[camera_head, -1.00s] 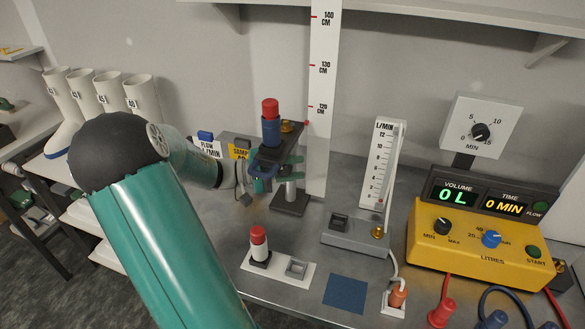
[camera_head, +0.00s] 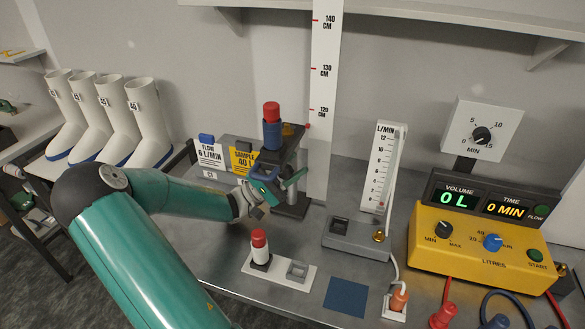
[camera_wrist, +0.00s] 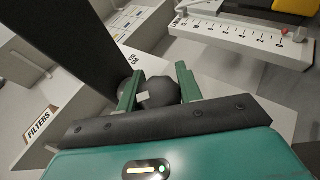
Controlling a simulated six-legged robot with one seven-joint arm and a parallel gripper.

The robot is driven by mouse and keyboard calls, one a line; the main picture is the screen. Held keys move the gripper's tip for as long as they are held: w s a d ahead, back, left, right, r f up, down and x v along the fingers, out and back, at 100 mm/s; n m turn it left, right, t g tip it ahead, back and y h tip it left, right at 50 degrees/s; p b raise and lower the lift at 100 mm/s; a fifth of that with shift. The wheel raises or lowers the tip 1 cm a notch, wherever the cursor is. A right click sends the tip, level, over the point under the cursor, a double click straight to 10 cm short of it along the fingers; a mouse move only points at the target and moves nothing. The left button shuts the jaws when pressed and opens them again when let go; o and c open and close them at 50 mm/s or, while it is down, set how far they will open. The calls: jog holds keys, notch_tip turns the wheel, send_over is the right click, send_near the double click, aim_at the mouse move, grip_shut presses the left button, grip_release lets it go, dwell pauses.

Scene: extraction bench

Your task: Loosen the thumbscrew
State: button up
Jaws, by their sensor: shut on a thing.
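The stand (camera_head: 292,209) rises from the bench with a dark arm at its top. A red-capped blue cylinder (camera_head: 272,132) stands on that arm. In the wrist view, a dark rounded knob (camera_wrist: 160,92), which I take as the thumbscrew, sits between the two green fingers of my gripper (camera_wrist: 158,88). The fingers are shut on it. In the head view the knob is hidden by the gripper.
A white plate with a red-capped piece (camera_head: 259,246) lies in front of the stand. The flowmeter (camera_head: 383,170) and yellow pump (camera_head: 480,255) are at the right. A blue square (camera_head: 346,297) lies on clear bench.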

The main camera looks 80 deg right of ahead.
jog(key=shift+w+n+h, duration=0.1)
jog(key=shift+n+h, duration=0.2)
jog(key=o, duration=1)
jog(key=shift+w+a+f, duration=0.1)
jog(key=shift+w+f, duration=0.05)
jog(key=w+a, duration=0.1)
jog(key=w, duration=0.3)
jog(key=w+a, duration=0.2)
jog(key=w, duration=0.1)
jog(key=w+a, duration=0.2)
jog(key=w, duration=0.2)
jog(key=shift+w+f, duration=0.2)
jog(key=shift+w, duration=0.1)
